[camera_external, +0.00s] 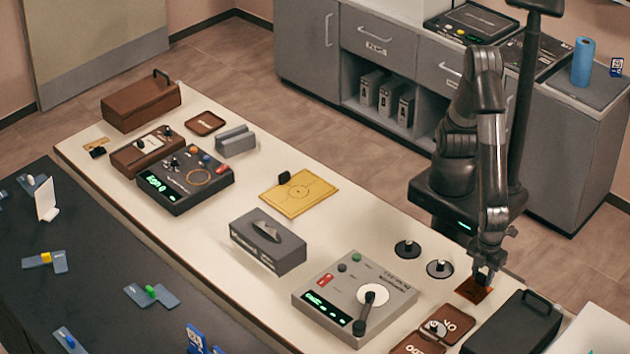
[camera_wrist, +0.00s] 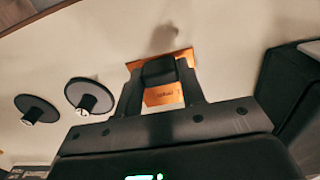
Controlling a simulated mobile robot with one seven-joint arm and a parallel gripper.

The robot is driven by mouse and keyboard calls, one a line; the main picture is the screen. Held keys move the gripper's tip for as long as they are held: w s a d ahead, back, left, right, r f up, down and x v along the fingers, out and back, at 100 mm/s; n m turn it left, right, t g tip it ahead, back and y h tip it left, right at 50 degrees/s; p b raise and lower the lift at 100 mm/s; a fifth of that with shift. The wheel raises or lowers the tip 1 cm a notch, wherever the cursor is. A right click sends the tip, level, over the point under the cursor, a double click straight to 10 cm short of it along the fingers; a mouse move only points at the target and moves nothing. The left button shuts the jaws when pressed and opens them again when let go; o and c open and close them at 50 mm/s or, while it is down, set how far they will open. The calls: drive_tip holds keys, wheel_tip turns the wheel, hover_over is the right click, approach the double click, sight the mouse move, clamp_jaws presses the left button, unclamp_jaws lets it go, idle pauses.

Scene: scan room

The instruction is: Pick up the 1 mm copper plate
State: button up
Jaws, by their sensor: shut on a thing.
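The copper plate (camera_external: 468,291) is a small orange-brown square at the right part of the white table. In the wrist view the plate (camera_wrist: 163,96) shows in front of and behind a black grip block (camera_wrist: 160,72), with small lettering on its near part. My gripper (camera_external: 484,277) points down over the plate. In the wrist view its fingers (camera_wrist: 160,85) are closed on the two sides of the black block. The fingers hide part of the plate. I cannot tell whether the plate touches the table or hangs just above it.
A brown tray (camera_external: 418,343) and a black case (camera_external: 513,322) stand close in front. A grey device with a dial (camera_external: 354,297) stands to the left. Bare table lies behind the yellow board (camera_external: 312,190).

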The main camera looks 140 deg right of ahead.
drive_tip(key=shift+c, duration=1.1)
drive_tip(key=shift+r, duration=0.1)
